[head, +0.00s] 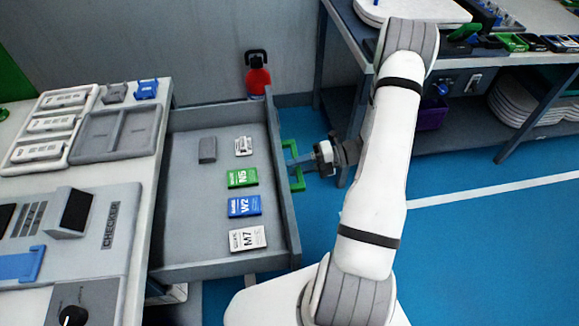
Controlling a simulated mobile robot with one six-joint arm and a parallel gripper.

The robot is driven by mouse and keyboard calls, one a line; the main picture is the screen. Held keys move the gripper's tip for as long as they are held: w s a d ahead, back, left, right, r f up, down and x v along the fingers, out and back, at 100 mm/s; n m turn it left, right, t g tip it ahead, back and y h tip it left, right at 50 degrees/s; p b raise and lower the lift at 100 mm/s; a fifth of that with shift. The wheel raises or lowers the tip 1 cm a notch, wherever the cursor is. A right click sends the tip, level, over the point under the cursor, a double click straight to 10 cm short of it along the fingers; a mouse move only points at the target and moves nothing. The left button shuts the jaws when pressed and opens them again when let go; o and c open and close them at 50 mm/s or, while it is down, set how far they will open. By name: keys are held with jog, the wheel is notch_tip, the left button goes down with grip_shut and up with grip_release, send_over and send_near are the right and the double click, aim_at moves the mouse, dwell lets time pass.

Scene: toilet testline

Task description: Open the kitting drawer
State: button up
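The kitting drawer (188,251) is pulled far out from under the left workbench, and its grey inside is exposed. A green bracket handle (297,184) is on its right-hand front face. My gripper (302,161) is at the middle of this handle, with its fingers pointing left at the bar. The fingers are small and partly hidden, so I cannot tell whether they are closed on it. Inside the drawer lie a green N5 box (242,178), a blue W2 box (244,206), a white M7 box (247,238) and two small grey parts (207,149).
The left workbench holds a grey tray (117,133), white trays and a checker unit (110,225). A red extinguisher (257,80) stands by the wall behind the drawer. A shelved bench (455,130) is at the upper right. Blue floor (480,250) is clear at the right.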

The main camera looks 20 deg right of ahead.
jog(key=v, duration=0.8)
jog(key=shift+a, duration=0.1)
jog(key=s+a+r+m+h+p, duration=0.3)
jog(key=s+a+r+m+h, duration=0.1)
jog(key=r+m, duration=0.6)
jog(key=s+a+r+m+h+p, duration=0.3)
jog(key=s+a+r+m+h, duration=0.2)
jog(key=r+m, duration=0.6)
jog(key=s+a+r+m+h+p, duration=0.3)
jog(key=s+a+r+m+h, duration=0.1)
jog(key=r+m, duration=0.7)
jog(key=shift+s+a+m+h, duration=0.45)
jog(key=shift+m+h, duration=0.45)
jog(key=shift+h, duration=0.3)
